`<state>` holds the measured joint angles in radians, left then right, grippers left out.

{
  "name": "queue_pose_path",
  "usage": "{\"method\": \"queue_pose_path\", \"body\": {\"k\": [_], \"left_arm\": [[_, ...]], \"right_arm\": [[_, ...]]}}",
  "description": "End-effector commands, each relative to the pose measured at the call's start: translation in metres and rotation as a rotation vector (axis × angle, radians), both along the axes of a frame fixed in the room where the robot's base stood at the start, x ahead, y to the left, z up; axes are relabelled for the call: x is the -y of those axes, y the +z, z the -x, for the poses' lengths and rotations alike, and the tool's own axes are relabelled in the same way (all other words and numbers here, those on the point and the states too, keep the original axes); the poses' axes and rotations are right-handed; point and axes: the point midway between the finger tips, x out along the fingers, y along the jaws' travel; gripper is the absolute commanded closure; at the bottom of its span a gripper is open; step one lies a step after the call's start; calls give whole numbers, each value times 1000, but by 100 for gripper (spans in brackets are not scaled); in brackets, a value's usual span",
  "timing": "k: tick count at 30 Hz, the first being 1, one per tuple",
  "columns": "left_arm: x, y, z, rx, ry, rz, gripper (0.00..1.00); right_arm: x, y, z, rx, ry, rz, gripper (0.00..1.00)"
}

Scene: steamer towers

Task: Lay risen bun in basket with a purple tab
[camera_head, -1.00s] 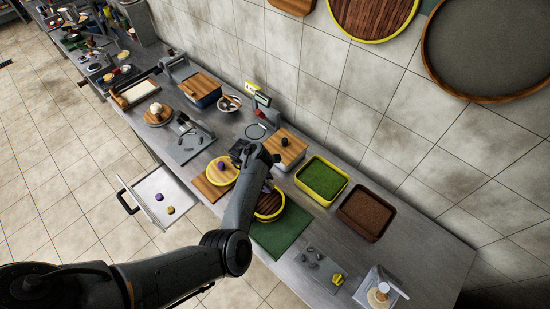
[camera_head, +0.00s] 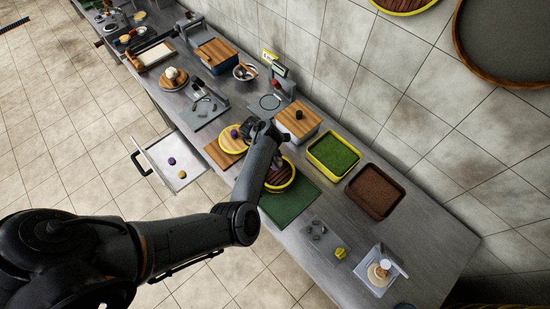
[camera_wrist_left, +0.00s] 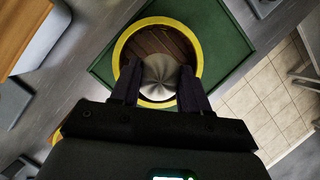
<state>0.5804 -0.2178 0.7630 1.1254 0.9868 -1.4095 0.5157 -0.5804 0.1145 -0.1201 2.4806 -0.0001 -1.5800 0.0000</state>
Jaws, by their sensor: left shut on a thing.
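My left gripper (camera_wrist_left: 158,84) is shut on a pale grey, pleated bun (camera_wrist_left: 160,74). It holds the bun over a round basket (camera_wrist_left: 197,50) with a yellow rim and dark slatted floor. I cannot tell whether the bun touches the floor. In the head view the basket (camera_head: 291,180) sits on a green mat (camera_head: 289,205), partly behind my left arm, and the bun is not clear there. No purple tab is clearly visible on this basket. My right gripper is not in view.
A second yellow-rimmed round piece (camera_head: 231,145) holds a small purple item (camera_head: 234,133). A yellow tray with green filling (camera_head: 334,154) and a brown tray (camera_head: 376,190) stand to the right. An open drawer (camera_head: 170,150) juts out at the left. Bare counter (camera_head: 420,235) lies at the right.

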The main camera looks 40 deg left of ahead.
Motion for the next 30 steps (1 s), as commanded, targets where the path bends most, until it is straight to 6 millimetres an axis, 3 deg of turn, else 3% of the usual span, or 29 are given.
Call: {"method": "queue_pose_path", "body": {"k": [1, 15, 30], "left_arm": [[0, -11, 0, 0, 0, 0, 84], [0, -65, 0, 1, -1, 1, 84], [0, -90, -1, 1, -1, 1, 84]], "right_arm": [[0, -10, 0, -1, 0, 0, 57], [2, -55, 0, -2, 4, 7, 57], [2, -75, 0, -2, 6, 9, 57]]}}
